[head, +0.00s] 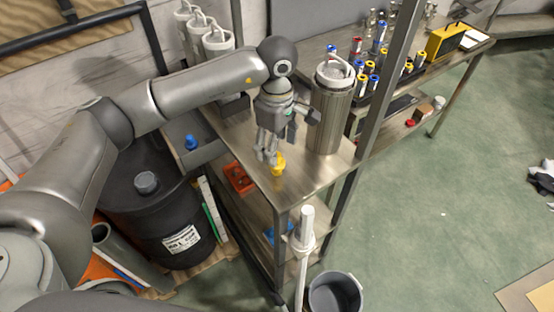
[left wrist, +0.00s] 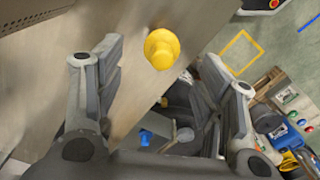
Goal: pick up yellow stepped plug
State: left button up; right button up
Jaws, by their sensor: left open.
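The yellow stepped plug (head: 278,164) stands on the metal table near its front corner in the head view. In the left wrist view the plug (left wrist: 162,48) lies ahead of the fingertips, between their lines and apart from both. My left gripper (head: 267,155) points down just beside the plug, on its left and very close. It also shows in the left wrist view (left wrist: 163,60), with its two fingers spread and nothing between them. From the head view I cannot tell whether a finger touches the plug. My right gripper is not in view.
A ribbed metal canister (head: 331,110) stands right of the gripper on the metal table (head: 314,178). A black barrel (head: 150,207), an orange-red bin (head: 238,178) and a white pole (head: 304,240) are nearby. The tabletop between plug and canister is clear.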

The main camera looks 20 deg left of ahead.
pick_arm(q)
jog(key=shift+f, duration=0.65)
notch_tip(320, 180, down, 4)
jog(key=shift+s+f+p, duration=0.1)
jog(key=shift+s+p, duration=0.05)
jog(key=shift+p, duration=1.1)
jog(key=shift+f, duration=0.3)
jog(key=shift+c, duration=0.7)
jog(key=c, duration=0.9)
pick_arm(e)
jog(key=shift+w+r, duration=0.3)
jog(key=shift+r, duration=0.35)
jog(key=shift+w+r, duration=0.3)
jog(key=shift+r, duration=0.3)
